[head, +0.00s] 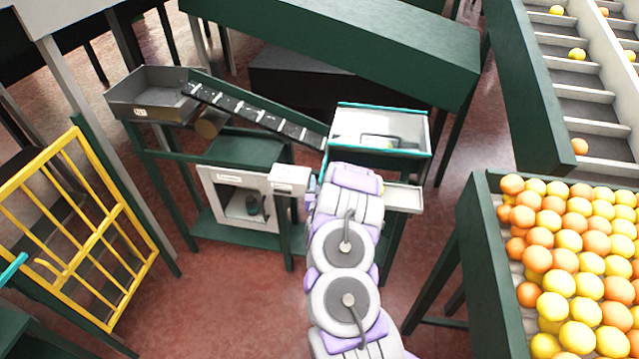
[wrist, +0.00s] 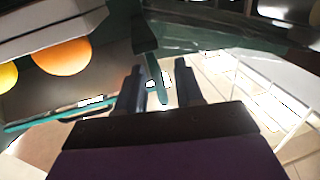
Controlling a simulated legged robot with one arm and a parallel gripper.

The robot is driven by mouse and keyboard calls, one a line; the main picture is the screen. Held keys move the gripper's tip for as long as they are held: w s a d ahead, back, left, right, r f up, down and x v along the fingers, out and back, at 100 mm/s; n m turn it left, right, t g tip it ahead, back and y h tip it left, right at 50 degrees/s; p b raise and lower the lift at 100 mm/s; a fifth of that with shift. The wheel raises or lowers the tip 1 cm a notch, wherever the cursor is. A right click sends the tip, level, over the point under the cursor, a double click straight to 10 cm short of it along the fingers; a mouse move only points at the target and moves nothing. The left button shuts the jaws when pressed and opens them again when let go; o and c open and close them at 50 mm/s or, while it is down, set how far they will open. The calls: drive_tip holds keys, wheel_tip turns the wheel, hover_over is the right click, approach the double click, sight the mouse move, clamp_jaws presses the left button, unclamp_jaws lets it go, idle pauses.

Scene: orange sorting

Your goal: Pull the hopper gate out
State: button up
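A white, open-topped box with a teal rim (head: 431,140), which looks like the hopper, stands at the centre of the head view. My arm reaches up to its front and hides my gripper there. A pale flat panel (head: 404,198) sticks out low on the box's right; I cannot tell whether it is the gate. In the wrist view my gripper (wrist: 160,82) has its two dark fingers apart. A dark green bar (wrist: 143,35) comes down ahead of the fingers, and a small teal piece shows in the gap. I see no contact with either finger.
An orange fruit (wrist: 62,56) and a yellow one (wrist: 7,76) are close on the left in the wrist view. A conveyor (head: 255,115) slopes beside the box from a grey bin (head: 150,98). A fruit-filled table stands right, a yellow gate-like railing (head: 92,230) left.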

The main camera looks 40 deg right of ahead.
drive_tip(key=shift+s+a, duration=0.15)
drive_tip(key=shift+a, duration=0.15)
drive_tip(key=b+v, duration=0.1)
drive_tip(key=v, duration=1)
drive_tip(key=shift+s+f, duration=0.1)
